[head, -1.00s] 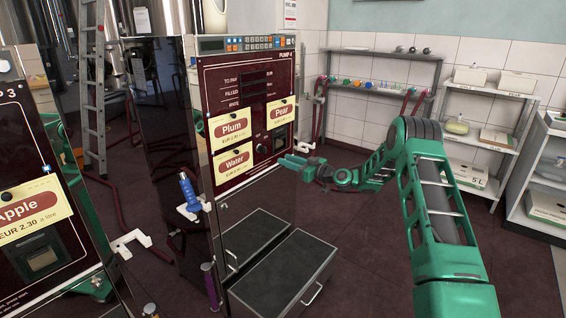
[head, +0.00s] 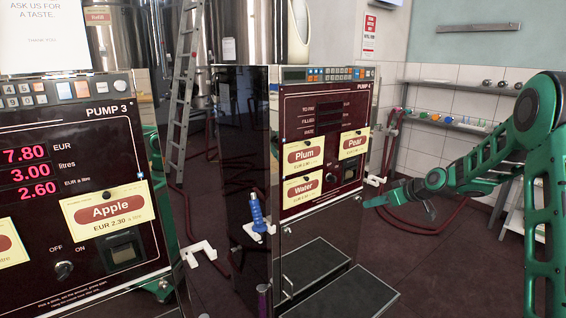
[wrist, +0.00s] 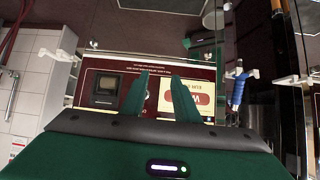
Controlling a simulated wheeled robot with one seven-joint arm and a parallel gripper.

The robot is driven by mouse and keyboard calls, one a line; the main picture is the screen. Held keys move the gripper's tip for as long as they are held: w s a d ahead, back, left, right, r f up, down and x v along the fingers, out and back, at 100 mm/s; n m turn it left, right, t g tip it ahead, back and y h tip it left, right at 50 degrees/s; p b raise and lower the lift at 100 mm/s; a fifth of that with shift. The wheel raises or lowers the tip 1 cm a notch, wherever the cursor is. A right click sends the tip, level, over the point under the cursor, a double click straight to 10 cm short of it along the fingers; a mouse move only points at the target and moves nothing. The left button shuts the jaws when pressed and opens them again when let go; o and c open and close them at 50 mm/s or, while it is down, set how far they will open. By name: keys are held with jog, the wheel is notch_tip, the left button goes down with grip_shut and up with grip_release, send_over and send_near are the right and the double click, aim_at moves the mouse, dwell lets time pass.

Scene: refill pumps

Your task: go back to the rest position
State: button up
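My green gripper (head: 372,202) is held in the air in front of the lower right of Pump 4 (head: 322,140) in the head view, with my bent arm reaching in from the right. In the wrist view the two green fingers of my gripper (wrist: 161,90) stand apart, with nothing between them. Behind the fingers is Pump 4's panel with a yellow label (wrist: 205,97) and a dark square window (wrist: 104,89). No rest position is marked in view.
Pump 3 (head: 75,190) stands close at left, showing 7.80, 3.00 and 2.60. A blue-handled nozzle (head: 257,214) hangs on Pump 4's left side. A step box (head: 345,297) sits before Pump 4. A ladder (head: 183,90) and a wall shelf (head: 455,125) are behind. Floor at lower right is clear.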

jog(key=s+d+r+m+g+h, duration=0.2)
jog(key=s+d, duration=0.1)
jog(key=s, duration=0.7)
jog(key=s+d+r+m+g+h, duration=0.1)
jog(key=s+d+m+h, duration=0.15)
jog(key=s, duration=0.75)
jog(key=s+d+r+m+g+h, duration=0.1)
jog(key=s+d+r+m+g, duration=0.15)
jog(key=s, duration=0.75)
jog(key=s+f+m+g, duration=0.1)
jog(key=s+m+g, duration=0.2)
jog(key=s, duration=2.2)
jog(key=m, duration=0.2)
jog(key=shift+s+d+f+m, duration=0.2)
jog(key=shift+s+f+m, duration=0.15)
jog(key=shift+s+m, duration=0.05)
jog(key=shift+w+f+g, duration=0.25)
jog(key=shift+w, duration=0.4)
jog(key=shift+c, duration=0.3)
